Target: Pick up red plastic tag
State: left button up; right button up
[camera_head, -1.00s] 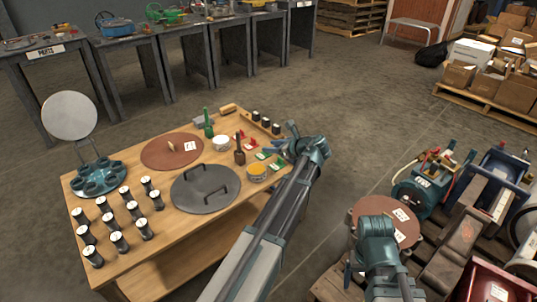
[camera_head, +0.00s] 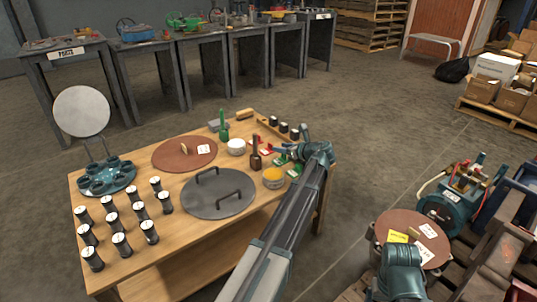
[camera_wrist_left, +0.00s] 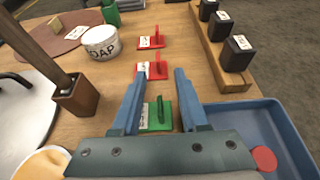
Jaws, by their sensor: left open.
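Two red plastic tags lie on the wooden table, each a flat plate with a white label and an upright red fin. The nearer red tag (camera_wrist_left: 153,70) is just ahead of my left fingertips; the farther red tag (camera_wrist_left: 152,40) lies beyond it. My left gripper (camera_wrist_left: 156,88) is open and empty, its blue fingers apart above the table. A green tag (camera_wrist_left: 158,115) shows between the fingers. In the head view my left gripper (camera_head: 281,151) partly covers this area, beside a red tag (camera_head: 265,150). My right wrist shows at the bottom right, its fingers hidden.
A SOAP tub (camera_wrist_left: 101,42) and a brown block with a handle (camera_wrist_left: 75,95) stand left of the fingers. A wooden rack (camera_wrist_left: 217,55) with dark blocks and a blue tray (camera_wrist_left: 268,125) are at the right. A grey lid (camera_head: 218,193) and dark cylinders occupy the table's left part.

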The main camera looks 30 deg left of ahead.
aim_at(267, 148)
pick_arm(q)
jog(key=shift+w+a+f, duration=0.15)
jog(key=shift+a, duration=0.2)
jog(key=shift+a, duration=0.1)
jog(key=b+x, duration=0.2)
jog(key=x, duration=0.3)
grip_shut()
